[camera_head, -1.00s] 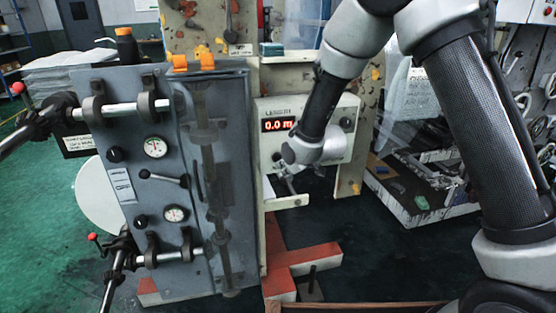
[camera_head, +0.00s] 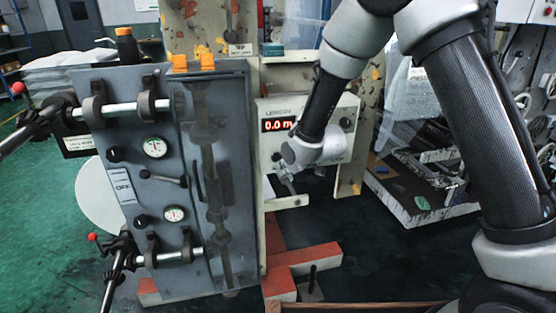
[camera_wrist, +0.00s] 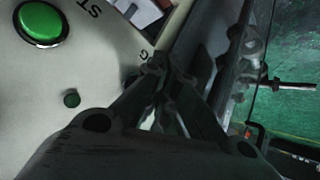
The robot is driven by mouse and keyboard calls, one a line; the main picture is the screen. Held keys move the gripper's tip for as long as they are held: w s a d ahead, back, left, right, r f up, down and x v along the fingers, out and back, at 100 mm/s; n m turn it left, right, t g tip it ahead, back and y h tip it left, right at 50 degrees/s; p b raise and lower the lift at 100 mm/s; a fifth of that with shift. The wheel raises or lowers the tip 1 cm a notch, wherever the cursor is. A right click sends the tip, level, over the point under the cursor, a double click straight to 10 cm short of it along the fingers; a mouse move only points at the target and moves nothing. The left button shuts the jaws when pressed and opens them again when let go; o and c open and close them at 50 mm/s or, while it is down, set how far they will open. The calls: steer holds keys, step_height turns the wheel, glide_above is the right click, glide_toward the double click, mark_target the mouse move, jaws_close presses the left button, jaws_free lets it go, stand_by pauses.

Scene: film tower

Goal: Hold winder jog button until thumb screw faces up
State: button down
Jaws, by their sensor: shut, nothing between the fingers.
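My gripper (camera_wrist: 157,68) is shut with nothing between its fingers. In the wrist view its tips are against or very near the cream control panel (camera_wrist: 70,60), beside a label partly reading "G". Any jog button there is mostly hidden behind the fingertips; I cannot tell whether it is pressed. In the head view my gripper (camera_head: 287,184) is in front of the lower part of the panel box (camera_head: 345,108), below the "0.0 m" length display (camera_head: 278,125). The upper shaft (camera_head: 122,109) and lower shaft (camera_head: 178,257) show at left. I cannot make out the thumb screw.
The grey machine housing (camera_head: 150,195) stands close on the left. A red base piece (camera_head: 302,260) lies below. A low tray (camera_head: 420,205) sits at right.

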steer(key=shift+w, duration=0.15)
steer(key=shift+w+a, duration=0.1)
steer(key=shift+w, duration=0.15)
steer(key=shift+w+a, duration=0.2)
steer(key=shift+w, duration=0.3)
stand_by(2.3)
steer(key=shift+s, duration=0.1)
stand_by(0.4)
steer(key=shift+s+d, duration=0.3)
steer(key=shift+s, duration=0.55)
steer(key=s, duration=0.2)
steer(key=s+d, duration=0.1)
steer(key=s, duration=0.1)
steer(key=shift+s+d, duration=0.2)
steer(key=shift+s, duration=0.2)
